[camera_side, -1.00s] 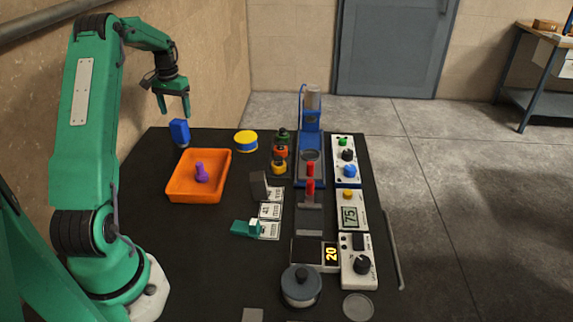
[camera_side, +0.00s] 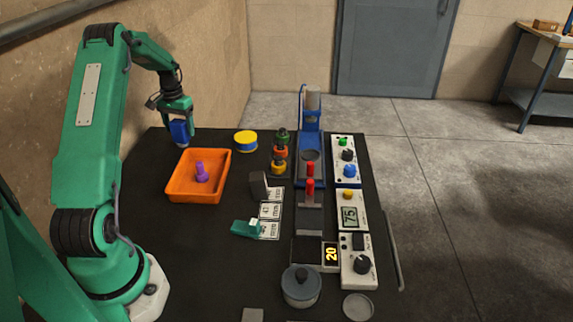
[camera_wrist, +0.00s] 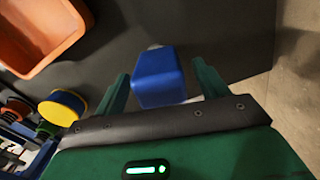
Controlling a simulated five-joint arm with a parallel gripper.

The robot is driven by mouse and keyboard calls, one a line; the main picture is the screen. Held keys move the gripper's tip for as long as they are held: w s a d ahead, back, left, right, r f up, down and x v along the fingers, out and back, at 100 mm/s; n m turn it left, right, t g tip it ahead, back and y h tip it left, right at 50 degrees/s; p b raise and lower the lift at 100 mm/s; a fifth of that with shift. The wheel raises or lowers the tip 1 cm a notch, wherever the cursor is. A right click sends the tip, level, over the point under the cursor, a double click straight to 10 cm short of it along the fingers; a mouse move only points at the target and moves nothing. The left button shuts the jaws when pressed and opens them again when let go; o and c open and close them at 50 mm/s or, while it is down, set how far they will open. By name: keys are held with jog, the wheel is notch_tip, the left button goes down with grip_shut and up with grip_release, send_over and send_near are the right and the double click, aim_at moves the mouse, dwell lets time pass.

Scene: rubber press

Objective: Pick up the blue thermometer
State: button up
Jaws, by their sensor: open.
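The blue thermometer (camera_side: 179,132) stands at the back left of the black table, behind the orange tray. My gripper (camera_side: 177,118) is directly above it and low, with its fingers around the thermometer's upper part. In the wrist view the blue thermometer (camera_wrist: 158,80) lies between the two green fingers of my gripper (camera_wrist: 162,88). A small pale part shows at the thermometer's far end.
The orange tray (camera_side: 214,196) with a purple object (camera_side: 201,172) is just in front. A yellow and blue round tin (camera_side: 245,141) stands to the right, then a stand of coloured knobs (camera_side: 279,152) and a blue press (camera_side: 311,145). The wall is close on the left.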

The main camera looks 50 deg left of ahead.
aim_at(181, 122)
jog(key=shift+f, duration=0.6)
jog(key=c, duration=1.3)
jog(key=shift+r, duration=0.1)
jog(key=shift+r, duration=0.75)
jog(key=r, duration=0.2)
jog(key=d+r, duration=0.1)
jog(key=shift+w+r, duration=0.1)
jog(key=shift+w, duration=0.15)
jog(key=w+d+r, duration=0.1)
jog(key=d+r, duration=0.1)
jog(key=d, duration=0.1)
jog(key=w+d+r, duration=0.1)
jog(key=d+r, duration=0.1)
jog(key=d, duration=0.1)
jog(key=w+d+r, duration=0.1)
jog(key=d+r, duration=0.1)
jog(key=d, duration=0.2)
jog(key=shift+w+r, duration=0.1)
jog(key=shift+w, duration=0.15)
